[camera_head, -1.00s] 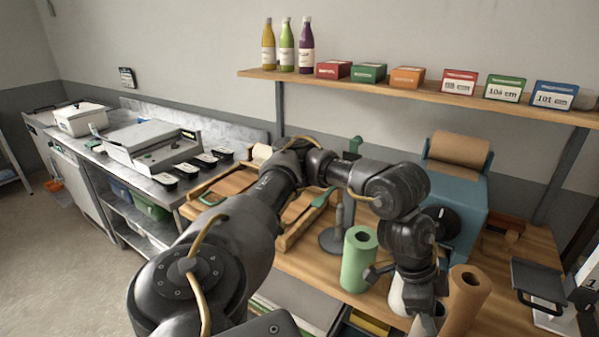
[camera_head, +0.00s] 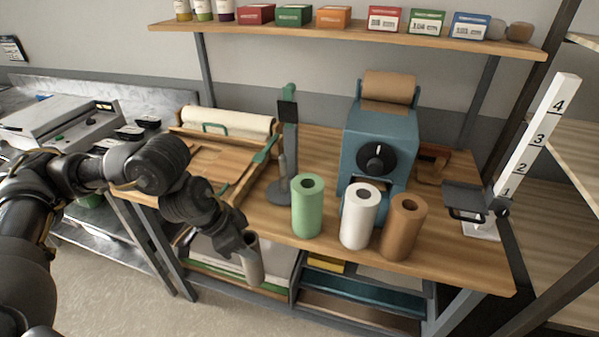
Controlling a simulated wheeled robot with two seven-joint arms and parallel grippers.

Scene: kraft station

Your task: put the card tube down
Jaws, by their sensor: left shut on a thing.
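My left gripper (camera_head: 240,243) is shut on a greyish-brown card tube (camera_head: 252,265). It holds the tube roughly upright, in front of the wooden table's (camera_head: 330,238) front edge and left of the rolls. The gripper hides part of the tube. The tube's lower end appears in front of the shelf under the table; I cannot tell whether it touches anything. My right gripper is out of view.
A green roll (camera_head: 308,212), a white roll (camera_head: 358,222) and a brown roll (camera_head: 404,230) stand along the table's front. Behind them are a blue machine (camera_head: 385,140) and a dark stand (camera_head: 282,190). A numbered white post (camera_head: 535,135) stands at right.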

